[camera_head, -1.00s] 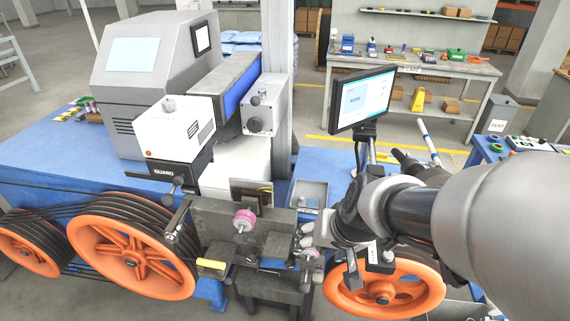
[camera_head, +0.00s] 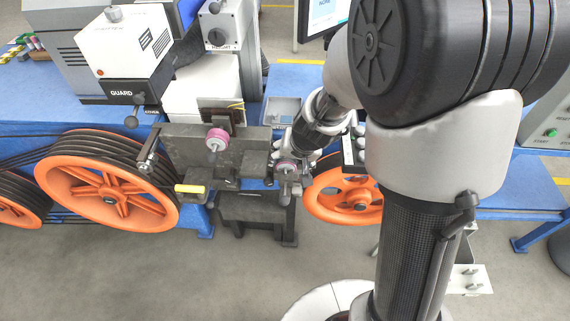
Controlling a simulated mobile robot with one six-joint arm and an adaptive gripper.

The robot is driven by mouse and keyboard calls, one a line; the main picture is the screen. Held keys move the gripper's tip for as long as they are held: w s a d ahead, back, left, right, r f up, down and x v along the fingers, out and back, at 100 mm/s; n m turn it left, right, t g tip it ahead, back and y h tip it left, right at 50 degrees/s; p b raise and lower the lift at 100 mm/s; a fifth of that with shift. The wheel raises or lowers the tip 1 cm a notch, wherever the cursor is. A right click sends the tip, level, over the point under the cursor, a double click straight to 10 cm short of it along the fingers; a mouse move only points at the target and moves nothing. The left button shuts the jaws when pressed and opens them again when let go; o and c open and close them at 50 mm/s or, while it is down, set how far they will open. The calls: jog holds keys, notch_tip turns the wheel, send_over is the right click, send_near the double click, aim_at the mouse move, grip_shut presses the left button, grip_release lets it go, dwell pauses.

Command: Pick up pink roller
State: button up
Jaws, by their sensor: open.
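One pink roller (camera_head: 216,139) sits on a pin at the front of the grey metal bracket, left of my gripper. A second pink roller (camera_head: 287,168) is lower right, by the bracket's right end. My gripper (camera_head: 283,156) is open and reaches down from the right, with its fingers close above this second roller. The fingers are small here and partly hide it; I cannot tell whether they touch it.
The grey bracket (camera_head: 190,150) has a yellow-handled lever (camera_head: 189,189) at lower left. A large orange wheel (camera_head: 110,198) is to the left and another orange wheel (camera_head: 345,197) stands right, behind my arm. A small grey tray (camera_head: 283,110) lies behind the gripper.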

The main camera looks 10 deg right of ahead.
aim_at(288, 161)
jog(key=shift+d+b+x, duration=0.1)
jog(key=shift+b+x, duration=0.55)
jog(key=shift+x, duration=0.75)
jog(key=shift+d+b+x, duration=0.15)
jog(key=shift+b+x, duration=0.5)
jog(key=shift+x, duration=0.7)
jog(key=shift+r, duration=0.1)
jog(key=shift+c, duration=0.2)
jog(key=c, duration=1)
notch_tip(288, 161, up, 25)
jog(key=p, duration=1.8)
jog(key=shift+a, duration=0.1)
